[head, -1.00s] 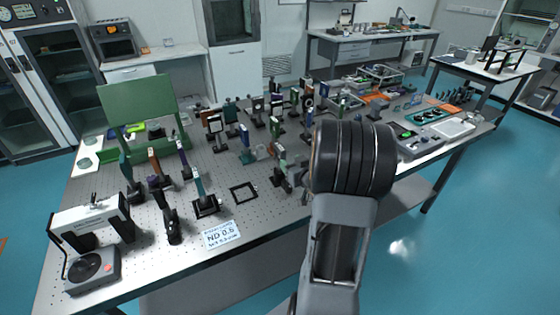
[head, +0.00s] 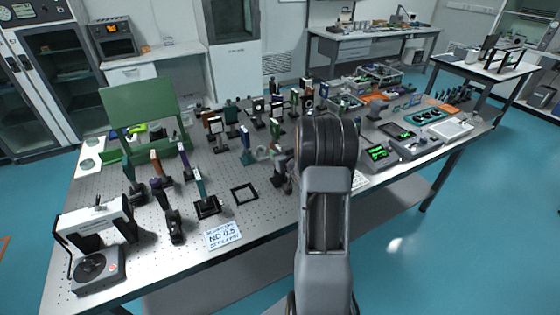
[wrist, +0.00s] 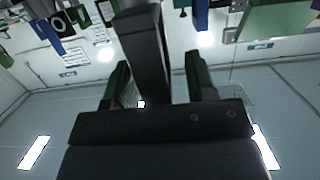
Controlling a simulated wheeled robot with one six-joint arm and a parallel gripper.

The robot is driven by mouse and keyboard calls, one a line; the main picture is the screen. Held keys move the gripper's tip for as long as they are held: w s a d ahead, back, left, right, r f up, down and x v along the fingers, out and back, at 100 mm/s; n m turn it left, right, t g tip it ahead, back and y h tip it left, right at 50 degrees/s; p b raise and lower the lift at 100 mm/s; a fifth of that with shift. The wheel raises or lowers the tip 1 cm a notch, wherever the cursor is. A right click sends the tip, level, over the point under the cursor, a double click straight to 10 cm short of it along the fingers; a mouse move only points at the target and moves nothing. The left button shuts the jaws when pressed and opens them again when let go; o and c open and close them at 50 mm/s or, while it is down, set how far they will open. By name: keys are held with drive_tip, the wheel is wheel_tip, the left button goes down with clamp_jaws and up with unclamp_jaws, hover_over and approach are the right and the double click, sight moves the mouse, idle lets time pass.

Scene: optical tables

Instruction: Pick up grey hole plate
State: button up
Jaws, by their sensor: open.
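My gripper (wrist: 157,62) shows in the wrist view as two dark green-black fingers, spread apart. A dark upright post (wrist: 146,52) stands in line with the gap between them; I cannot tell whether it touches either finger. A pale, mesh-like patch shows beside the left finger, too small to name. In the head view my arm hides the gripper and part of the optical table (head: 120,262). I cannot pick out the grey hole plate with certainty in either view.
Several mounted optics crowd the table around my arm. A black square frame (head: 244,193) and an ND 0.5 label card (head: 222,234) lie near the front edge. A green panel (head: 140,104) stands at the back left. Instruments with green displays (head: 380,153) are to the right.

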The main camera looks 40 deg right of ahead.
drive_tip(key=shift+c, duration=0.4)
clamp_jaws()
drive_tip(key=shift+r, duration=0.1)
